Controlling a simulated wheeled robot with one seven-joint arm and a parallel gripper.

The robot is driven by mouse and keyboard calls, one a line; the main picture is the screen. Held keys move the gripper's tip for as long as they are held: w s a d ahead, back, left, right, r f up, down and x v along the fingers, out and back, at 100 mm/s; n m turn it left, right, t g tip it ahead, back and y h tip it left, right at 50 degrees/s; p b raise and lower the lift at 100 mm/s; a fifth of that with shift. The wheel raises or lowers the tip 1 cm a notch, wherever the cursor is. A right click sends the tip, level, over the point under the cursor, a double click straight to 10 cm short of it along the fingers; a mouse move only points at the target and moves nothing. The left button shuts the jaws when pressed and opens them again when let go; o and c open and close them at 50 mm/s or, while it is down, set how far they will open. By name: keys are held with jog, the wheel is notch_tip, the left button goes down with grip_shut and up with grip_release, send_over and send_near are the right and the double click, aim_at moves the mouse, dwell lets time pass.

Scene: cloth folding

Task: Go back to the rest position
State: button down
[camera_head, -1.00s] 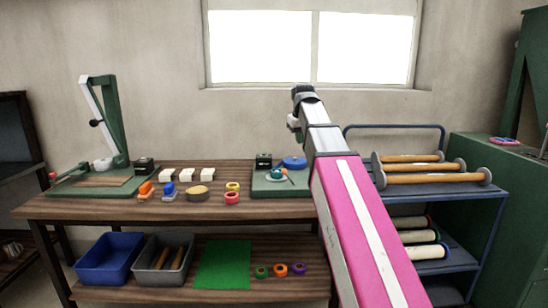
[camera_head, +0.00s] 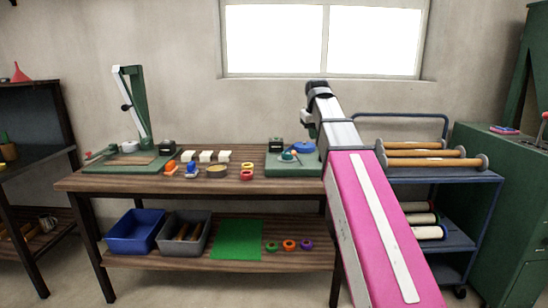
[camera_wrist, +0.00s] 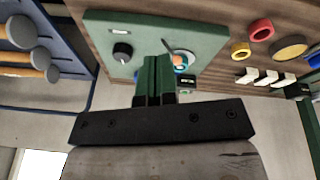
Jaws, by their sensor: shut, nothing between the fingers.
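My arm, with its pink and white link (camera_head: 372,230), reaches up in front of the right end of the workbench in the head view. Its dark upper joint (camera_head: 318,90) shows against the wall below the window. My gripper (camera_wrist: 157,62) shows in the wrist view, its two green fingers pressed together with nothing between them. In that view the fingers overlap the green board (camera_wrist: 205,35) on the bench, apparently above it. The green cloth (camera_head: 238,240) lies flat on the lower shelf.
The wooden workbench (camera_head: 90,183) carries a green press, white blocks and tape rings. Blue (camera_head: 135,232) and grey bins stand on its lower shelf. A blue cart (camera_head: 475,178) with rollers and a green cabinet (camera_head: 500,200) stand right. Bare floor shows front left.

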jog(key=s+d+f+m+g, duration=0.1)
jog(key=s+f, duration=0.5)
jog(key=f, duration=0.9)
jog(key=s+d+f+m+g, duration=0.1)
jog(key=s+f, duration=0.6)
jog(key=f, duration=0.9)
jog(key=s+d+f+m+g, duration=0.1)
jog(key=s+f, duration=0.6)
jog(key=f, duration=0.9)
jog(key=shift+d, duration=0.55)
